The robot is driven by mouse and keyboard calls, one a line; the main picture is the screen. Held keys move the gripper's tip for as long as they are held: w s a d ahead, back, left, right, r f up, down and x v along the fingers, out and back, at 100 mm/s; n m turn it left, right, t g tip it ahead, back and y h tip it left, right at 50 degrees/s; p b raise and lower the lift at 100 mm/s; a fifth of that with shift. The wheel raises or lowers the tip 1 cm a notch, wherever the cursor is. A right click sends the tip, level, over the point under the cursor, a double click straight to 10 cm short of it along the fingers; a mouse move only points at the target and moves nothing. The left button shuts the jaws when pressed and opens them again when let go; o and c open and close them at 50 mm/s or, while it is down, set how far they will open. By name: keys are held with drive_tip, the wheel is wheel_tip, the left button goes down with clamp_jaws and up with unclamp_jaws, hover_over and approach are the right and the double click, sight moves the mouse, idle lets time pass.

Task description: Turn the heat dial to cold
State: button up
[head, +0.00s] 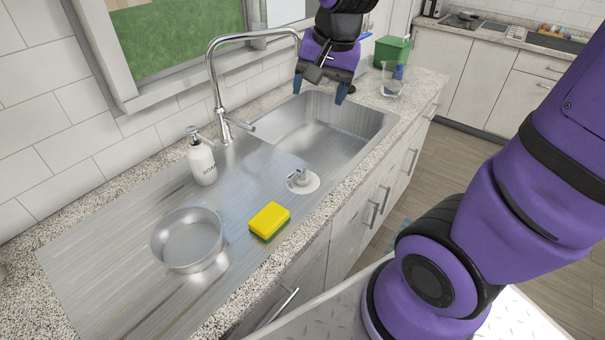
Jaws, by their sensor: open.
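A small metal knob on a round white plate, which looks like the heat dial (300,179), sits on the steel deck at the front edge of the sink basin. Its markings are too small to read, so its setting cannot be told. My gripper (320,89) is open and empty, with its two blue fingertips apart and pointing down over the far part of the basin. It is well behind and above the dial, not touching it.
A tall curved faucet (216,82) with a side lever stands behind the basin (330,150). A soap bottle (201,162), a round metal bowl (187,240) and a yellow sponge (269,220) are on the drainboard. A glass (391,80) and green container (391,52) stand at the far end.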

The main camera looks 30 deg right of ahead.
drive_tip(key=w+f+m+g, duration=0.2)
drive_tip(key=w+f+m, duration=0.3)
drive_tip(key=f, duration=0.4)
drive_tip(key=m+h, duration=0.1)
drive_tip(key=m, duration=0.3)
hover_over(303, 173)
wheel_tip(303, 173, down, 10)
drive_tip(key=shift+w+f+g, duration=0.1)
drive_tip(key=shift+f+g, duration=0.25)
drive_tip(key=shift+g, duration=0.05)
wheel_tip(303, 173, down, 10)
drive_tip(key=shift+f, duration=0.2)
drive_tip(key=c, duration=0.9)
